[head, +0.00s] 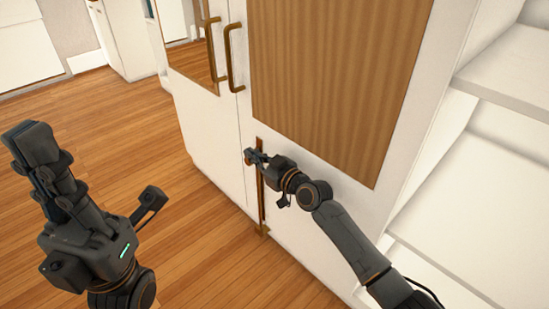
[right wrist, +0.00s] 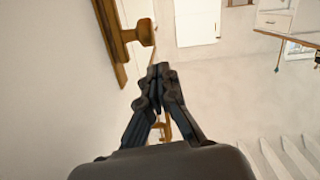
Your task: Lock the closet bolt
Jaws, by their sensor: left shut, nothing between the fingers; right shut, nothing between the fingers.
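The closet (head: 222,141) has two white doors that look shut. The brass bolt (head: 261,196) is a long upright strip low on the right door, beside the seam. In the right wrist view, its plate (right wrist: 118,40) and round-ended knob (right wrist: 141,33) show at the upper left. My right gripper (head: 256,157) is at the upper part of the bolt, closed and empty. In the right wrist view its fingertips (right wrist: 160,70) are close to the knob, with a gap visible in the picture. My left gripper (head: 28,137) is shut and empty, away from the closet over the floor.
Two brass handles, left (head: 212,50) and right (head: 231,57), stick out above the bolt. Open white shelves (head: 490,150) stand at the right. The wooden floor (head: 150,150) left of the closet is clear.

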